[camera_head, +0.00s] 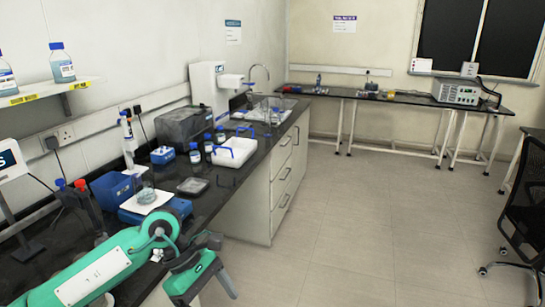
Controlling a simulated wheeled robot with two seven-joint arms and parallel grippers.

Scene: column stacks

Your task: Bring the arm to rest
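My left arm (105,268) is green with a pale panel and comes in from the lower left. It reaches past the front edge of the dark bench top. My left gripper (208,288) hangs at the bottom of the view, beside the bench front and over the floor. No object shows in it. Its fingertips are partly cut off or hidden, so I cannot tell how far apart they are. My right arm and gripper are not in view.
The dark bench (228,187) runs along the left wall. A white tray with blue handles (236,152), blue-capped bottles and a blue device with a beaker (145,193) stand on it. A black chair (525,215) is at the right. The middle floor is clear.

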